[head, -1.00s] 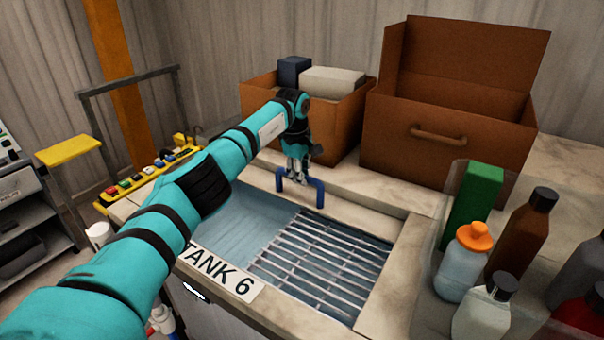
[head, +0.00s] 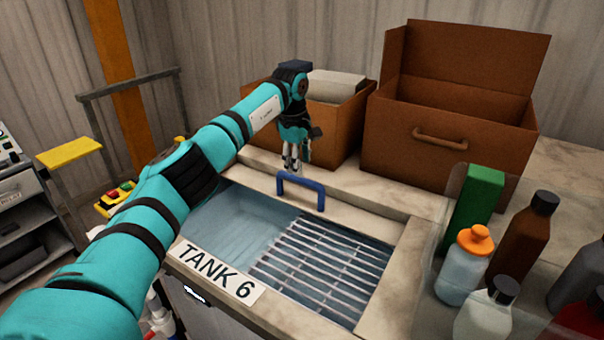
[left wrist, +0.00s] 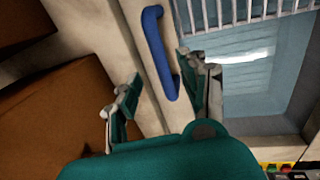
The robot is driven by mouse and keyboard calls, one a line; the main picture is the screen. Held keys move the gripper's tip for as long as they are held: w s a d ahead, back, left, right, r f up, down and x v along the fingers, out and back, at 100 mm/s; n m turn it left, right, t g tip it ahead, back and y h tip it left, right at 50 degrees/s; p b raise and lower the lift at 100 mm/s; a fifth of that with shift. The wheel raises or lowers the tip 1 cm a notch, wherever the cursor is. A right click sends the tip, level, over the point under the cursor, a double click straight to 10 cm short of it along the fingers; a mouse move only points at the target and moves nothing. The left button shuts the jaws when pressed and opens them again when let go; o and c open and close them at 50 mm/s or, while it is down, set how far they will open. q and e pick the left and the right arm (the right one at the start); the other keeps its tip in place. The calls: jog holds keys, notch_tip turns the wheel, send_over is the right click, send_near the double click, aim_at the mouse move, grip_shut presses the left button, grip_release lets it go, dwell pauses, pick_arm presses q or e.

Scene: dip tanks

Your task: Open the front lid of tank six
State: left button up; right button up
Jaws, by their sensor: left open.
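Tank six, with its white "TANK 6" label (head: 217,271) on the front rim, stands open, showing pale blue liquid (head: 238,218) and a metal grating (head: 325,262). A blue handle (head: 303,181) stands on a pale panel (head: 262,174) at the back edge of the opening. My left gripper (head: 291,166) is open and empty, just above and behind the handle. In the left wrist view the blue handle (left wrist: 160,55) lies ahead, between the lines of the two spread fingers (left wrist: 155,80), apparently not gripped. My right gripper is not in view.
A brown open box (head: 452,160) and a smaller box (head: 343,130) stand behind the tank. Several bottles, including an orange-capped one (head: 462,270), and a green box (head: 474,208) stand behind a clear panel at the right. A yellow button panel (head: 112,200) is at the left.

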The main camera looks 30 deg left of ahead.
pick_arm(q)
notch_tip(320, 180, up, 6)
jog(key=s, duration=0.1)
jog(key=shift+s, duration=0.15)
dwell(0.5)
